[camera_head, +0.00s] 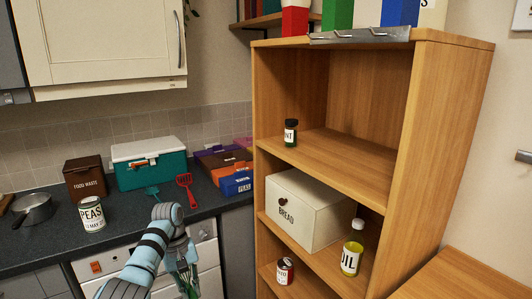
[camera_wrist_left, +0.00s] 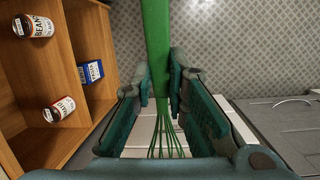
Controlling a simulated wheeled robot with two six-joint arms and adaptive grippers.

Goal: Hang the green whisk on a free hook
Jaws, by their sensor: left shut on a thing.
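My left gripper (camera_head: 183,262) is low in front of the counter in the head view. In the left wrist view its two fingers (camera_wrist_left: 161,88) are shut on the green whisk (camera_wrist_left: 156,35), with the thick handle between them and the thin wires fanning toward the camera. In the head view only a bit of the whisk's green wires (camera_head: 187,284) shows below the gripper. A metal hook rail (camera_head: 360,36) runs along the front top edge of the wooden shelf unit, well above and right of the gripper. Its visible hooks look empty. My right gripper is out of view.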

